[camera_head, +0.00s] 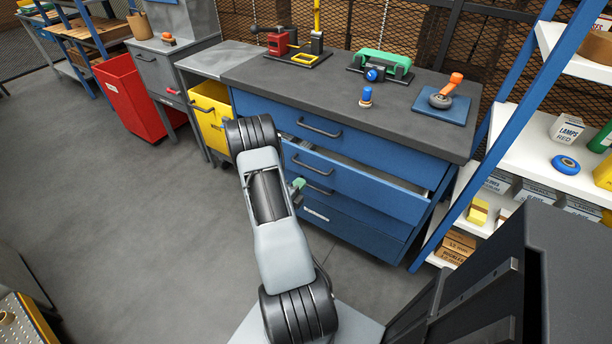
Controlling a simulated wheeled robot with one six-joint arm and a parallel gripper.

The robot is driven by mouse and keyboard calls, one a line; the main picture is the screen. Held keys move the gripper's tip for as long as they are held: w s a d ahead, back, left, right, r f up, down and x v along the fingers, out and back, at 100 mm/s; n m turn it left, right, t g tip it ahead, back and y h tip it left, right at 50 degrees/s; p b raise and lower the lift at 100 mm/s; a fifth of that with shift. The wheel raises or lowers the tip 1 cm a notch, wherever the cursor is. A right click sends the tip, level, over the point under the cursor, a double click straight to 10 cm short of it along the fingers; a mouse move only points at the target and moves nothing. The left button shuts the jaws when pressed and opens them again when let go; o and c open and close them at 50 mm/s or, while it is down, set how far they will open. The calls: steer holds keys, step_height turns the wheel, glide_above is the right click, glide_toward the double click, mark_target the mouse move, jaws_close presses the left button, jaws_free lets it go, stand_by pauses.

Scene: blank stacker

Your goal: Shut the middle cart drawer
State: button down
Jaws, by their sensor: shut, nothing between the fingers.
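The blue drawer cart (360,147) stands under a dark worktop at the middle right. The drawer just below its top one, the middle drawer (365,188), is pulled out; a gap shows above its front, widest at the right. Its dark handle (312,164) is on the left part of the front. The drawers above and below look shut. My arm rises in front of the cart's left side. My gripper (298,184) is mostly hidden behind my arm link; only a small green-tipped part shows, near the open drawer's left lower edge. I cannot tell whether it touches the drawer.
A yellow bin (210,118) stands open left of the cart, with a red bin (130,95) farther left. A blue-framed shelf (570,165) is close on the right. The left floor is clear.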

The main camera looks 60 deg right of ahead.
mark_target(321, 159)
steer(key=d, duration=1.2)
steer(key=shift+d+b, duration=0.35)
